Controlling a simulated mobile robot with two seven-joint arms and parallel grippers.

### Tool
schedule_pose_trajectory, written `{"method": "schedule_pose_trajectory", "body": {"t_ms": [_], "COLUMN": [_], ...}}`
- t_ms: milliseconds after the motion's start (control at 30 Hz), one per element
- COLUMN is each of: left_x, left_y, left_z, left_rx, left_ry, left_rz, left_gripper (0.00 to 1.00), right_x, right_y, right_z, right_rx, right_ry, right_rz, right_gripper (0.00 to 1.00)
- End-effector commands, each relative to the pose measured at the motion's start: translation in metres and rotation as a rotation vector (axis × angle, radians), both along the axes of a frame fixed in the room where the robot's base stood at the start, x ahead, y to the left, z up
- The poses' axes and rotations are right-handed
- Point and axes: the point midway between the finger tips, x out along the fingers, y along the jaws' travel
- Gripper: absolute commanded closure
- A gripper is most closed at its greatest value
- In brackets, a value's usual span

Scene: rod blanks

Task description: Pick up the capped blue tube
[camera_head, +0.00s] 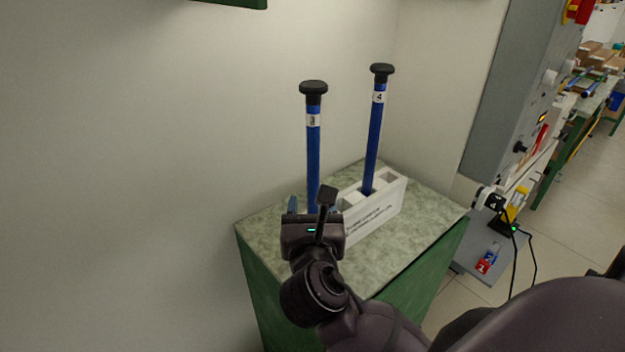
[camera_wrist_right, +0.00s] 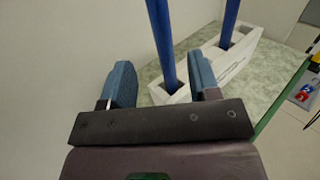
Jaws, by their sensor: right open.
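Two blue tubes with black caps stand upright in a white holder (camera_head: 378,212) on a small table. The nearer tube, labelled 3 (camera_head: 313,150), is on the left; the other, labelled 4 (camera_head: 375,135), is on the right and leans slightly. My right gripper (camera_head: 308,204) is open in front of the left tube, low near the holder. In the right wrist view the left tube (camera_wrist_right: 161,40) rises between the two open blue-padded fingers (camera_wrist_right: 162,84), nearer the right finger; I cannot tell whether it touches. The right tube (camera_wrist_right: 229,22) stands beyond the right finger. My left gripper is out of view.
The table (camera_head: 430,222) has a speckled green top and stands in a corner against pale walls. A grey machine cabinet (camera_head: 515,95) stands to the right, with cables and a red-and-blue item (camera_head: 487,261) below. The table top right of the holder is bare.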

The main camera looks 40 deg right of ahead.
Motion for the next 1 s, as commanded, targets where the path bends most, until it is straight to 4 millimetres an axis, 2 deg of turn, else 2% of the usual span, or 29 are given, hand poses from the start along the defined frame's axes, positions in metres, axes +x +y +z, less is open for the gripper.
{"method": "schedule_pose_trajectory", "body": {"t_ms": [300,633,1000], "left_x": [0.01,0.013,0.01], "left_y": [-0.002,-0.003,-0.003], "left_z": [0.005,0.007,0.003], "left_rx": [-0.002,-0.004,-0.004], "left_ry": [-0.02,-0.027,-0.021], "left_rz": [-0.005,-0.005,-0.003], "left_gripper": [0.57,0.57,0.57], "right_x": [0.036,0.05,0.084], "right_y": [-0.024,-0.035,-0.06], "right_z": [0.001,0.001,0.002], "right_rx": [-0.002,0.0,0.001], "right_ry": [-0.002,-0.002,-0.003], "right_rz": [0.001,0.0,0.001], "right_gripper": [0.44,0.44,0.44]}}
